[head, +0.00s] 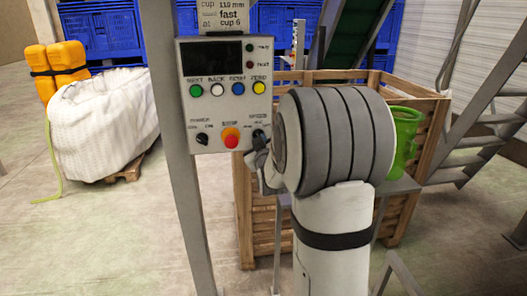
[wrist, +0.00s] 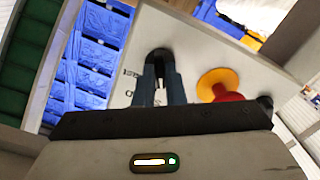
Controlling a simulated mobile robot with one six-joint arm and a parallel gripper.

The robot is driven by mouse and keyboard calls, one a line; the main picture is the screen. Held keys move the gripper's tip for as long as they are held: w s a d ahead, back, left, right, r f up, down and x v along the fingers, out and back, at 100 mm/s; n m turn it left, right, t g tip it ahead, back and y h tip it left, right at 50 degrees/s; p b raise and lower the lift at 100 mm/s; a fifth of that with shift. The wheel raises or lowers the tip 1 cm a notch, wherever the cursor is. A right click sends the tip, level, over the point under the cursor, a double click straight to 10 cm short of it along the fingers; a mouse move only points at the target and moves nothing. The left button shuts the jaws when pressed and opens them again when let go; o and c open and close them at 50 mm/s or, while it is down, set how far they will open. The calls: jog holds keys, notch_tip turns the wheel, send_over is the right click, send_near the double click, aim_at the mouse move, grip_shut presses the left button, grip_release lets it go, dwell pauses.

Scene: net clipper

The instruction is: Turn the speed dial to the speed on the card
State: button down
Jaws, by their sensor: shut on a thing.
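The control panel (head: 216,126) is a light grey box on a post. The speed dial (head: 259,136) is a black knob at its lower right, partly hidden by my gripper (head: 259,158). In the wrist view my gripper (wrist: 161,78) is shut on the speed dial (wrist: 159,55), one finger on each side of it. The dial's pointer direction and setting cannot be read. The card (head: 222,17) above the panel shows "110 mm", "fast" and "cup 6"; its top is cut off.
A red stop button (head: 231,138) on a yellow base sits left of the dial, with a black power knob (head: 202,139) further left. Green, white, blue and yellow buttons lie above.

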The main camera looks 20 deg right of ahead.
jog(key=shift+r+m+b, duration=0.2)
jog(key=shift+m+b, duration=3)
jog(key=shift+m, duration=0.45)
jog(key=shift+r+m+b, duration=0.15)
jog(key=shift+m+b, duration=3)
jog(key=shift+m, duration=0.5)
jog(key=c, duration=1.5)
grip_release()
jog(key=shift+f, duration=0.15)
jog(key=shift+s, duration=0.1)
